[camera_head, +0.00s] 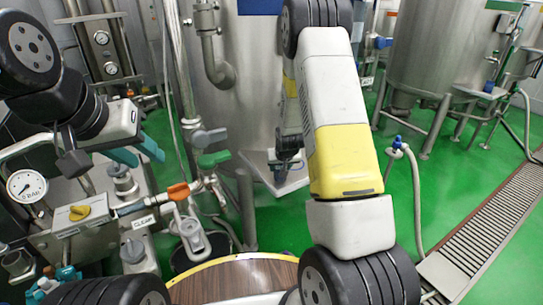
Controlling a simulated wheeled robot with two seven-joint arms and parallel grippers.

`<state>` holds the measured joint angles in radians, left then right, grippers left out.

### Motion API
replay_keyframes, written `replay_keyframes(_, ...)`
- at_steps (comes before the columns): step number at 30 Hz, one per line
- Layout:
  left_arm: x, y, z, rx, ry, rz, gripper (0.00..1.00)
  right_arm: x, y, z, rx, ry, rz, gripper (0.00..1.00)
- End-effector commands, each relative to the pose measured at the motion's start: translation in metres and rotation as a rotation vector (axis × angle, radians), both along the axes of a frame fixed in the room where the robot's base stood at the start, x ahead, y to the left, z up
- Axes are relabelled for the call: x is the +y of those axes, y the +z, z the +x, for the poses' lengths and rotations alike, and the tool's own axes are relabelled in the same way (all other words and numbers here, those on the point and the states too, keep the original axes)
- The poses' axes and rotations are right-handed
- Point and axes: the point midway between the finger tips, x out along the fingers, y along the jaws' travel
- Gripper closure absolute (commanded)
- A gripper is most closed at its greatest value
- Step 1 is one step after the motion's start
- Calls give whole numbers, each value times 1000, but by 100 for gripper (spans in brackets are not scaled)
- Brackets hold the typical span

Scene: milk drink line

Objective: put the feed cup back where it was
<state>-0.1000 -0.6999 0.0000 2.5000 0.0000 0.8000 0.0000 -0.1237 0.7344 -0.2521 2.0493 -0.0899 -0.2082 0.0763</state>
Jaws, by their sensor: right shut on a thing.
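My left gripper (149,158) is at the left, with two teal fingers apart and nothing seen between them. It is above the pipe fittings of the valve stand. My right gripper (282,168) shows as a dark shape behind my white and yellow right forearm, in front of the large steel tank (245,85). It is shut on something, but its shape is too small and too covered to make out. A grey flat plate (290,184) shows just below it. I cannot pick out the feed cup with certainty.
A floor drain grate (497,215) and hose (415,190) are at right.

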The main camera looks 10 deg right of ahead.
Motion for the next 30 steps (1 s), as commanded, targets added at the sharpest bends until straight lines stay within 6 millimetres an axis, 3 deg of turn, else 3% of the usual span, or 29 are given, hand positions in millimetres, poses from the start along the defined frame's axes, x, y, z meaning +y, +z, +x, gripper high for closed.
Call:
replay_keyframes(7,0,0,0,0,0,0,64,0,-3,0,-1,0,0,100)
replay_keyframes(8,0,0,0,0,0,0,64,0,-3,0,0,0,0,48)
replay_keyframes(10,0,0,0,0,0,0,64,0,-2,0,0,0,0,34)
replay_keyframes(23,0,0,0,0,0,0,64,1,4,-2,-1,0,0,32)
replay_keyframes(30,0,0,0,0,0,0,64,2,43,-26,-4,1,1,32)
